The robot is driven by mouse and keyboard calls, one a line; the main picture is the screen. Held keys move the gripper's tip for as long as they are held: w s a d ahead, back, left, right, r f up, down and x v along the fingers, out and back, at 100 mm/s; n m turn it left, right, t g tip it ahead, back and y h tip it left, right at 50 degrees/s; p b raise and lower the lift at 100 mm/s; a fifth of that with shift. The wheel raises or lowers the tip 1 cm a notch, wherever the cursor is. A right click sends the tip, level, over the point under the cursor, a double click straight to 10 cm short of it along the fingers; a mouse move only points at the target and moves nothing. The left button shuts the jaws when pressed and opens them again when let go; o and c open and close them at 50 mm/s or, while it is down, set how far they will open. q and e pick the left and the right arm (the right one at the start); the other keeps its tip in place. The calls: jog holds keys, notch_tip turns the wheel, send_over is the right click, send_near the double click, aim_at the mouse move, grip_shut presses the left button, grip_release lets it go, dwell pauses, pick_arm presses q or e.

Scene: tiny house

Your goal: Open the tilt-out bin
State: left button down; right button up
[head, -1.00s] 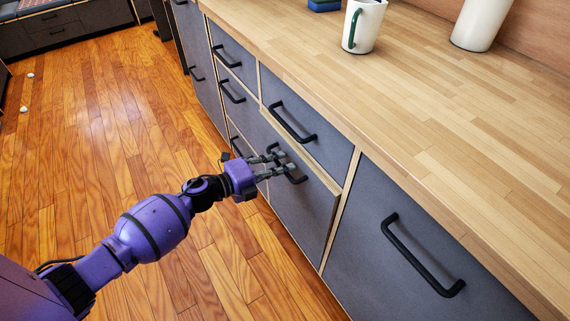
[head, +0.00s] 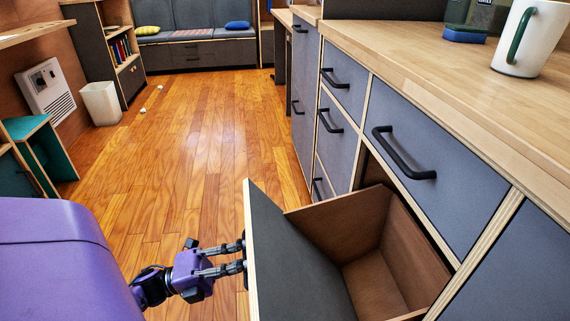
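The tilt-out bin is tilted out from the cabinet. Its dark grey front panel (head: 295,265) leans outward, and its brown wooden inside (head: 375,285) shows empty where visible. The bin's handle is on the outer face and hidden from this view. My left gripper (head: 240,257) is at the outer side of the panel, with its fingers reaching behind the panel's edge. The fingertips are hidden, so I cannot see whether they close on the handle. My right gripper is not in view.
A closed drawer with a black handle (head: 404,154) sits above the bin. A white mug (head: 530,40) and a blue sponge (head: 464,35) stand on the wooden counter (head: 440,50). The wooden floor (head: 200,150) is mostly clear. A white waste bin (head: 101,103) stands far left.

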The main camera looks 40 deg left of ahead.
pick_arm(q)
jog(key=shift+s+a+f+b, duration=0.5)
jog(key=shift+s+a+f, duration=0.25)
jog(key=shift+s+f, duration=0.2)
jog(key=c, duration=1.8)
grip_release()
jog(key=v, duration=1.2)
